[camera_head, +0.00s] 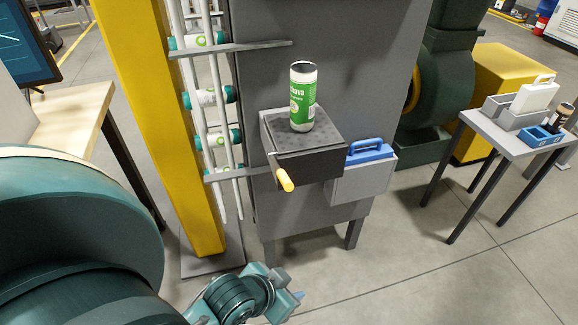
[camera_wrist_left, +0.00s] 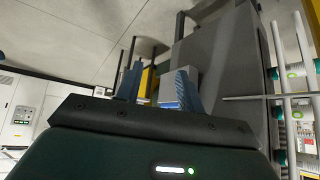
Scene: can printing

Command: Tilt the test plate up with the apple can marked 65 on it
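A green and white can (camera_head: 302,98) with a dark top stands upright on the dark test plate (camera_head: 328,133) in the head view. The letters I can read on its label end in "ava"; I see no 65 on it. The plate looks level, with a yellow handle (camera_head: 284,180) sticking out at its front left. My left gripper (camera_head: 296,298) is low at the bottom of the head view, below and apart from the handle. In the left wrist view its two blue fingers (camera_wrist_left: 158,88) are apart with nothing between them. My right gripper is not in view.
A box with a blue handle (camera_head: 370,151) hangs right of the plate. Left are a rack with several cans (camera_head: 209,97) and a yellow post (camera_head: 165,130). A small table (camera_head: 492,137) with bins stands at right. The floor in front is clear.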

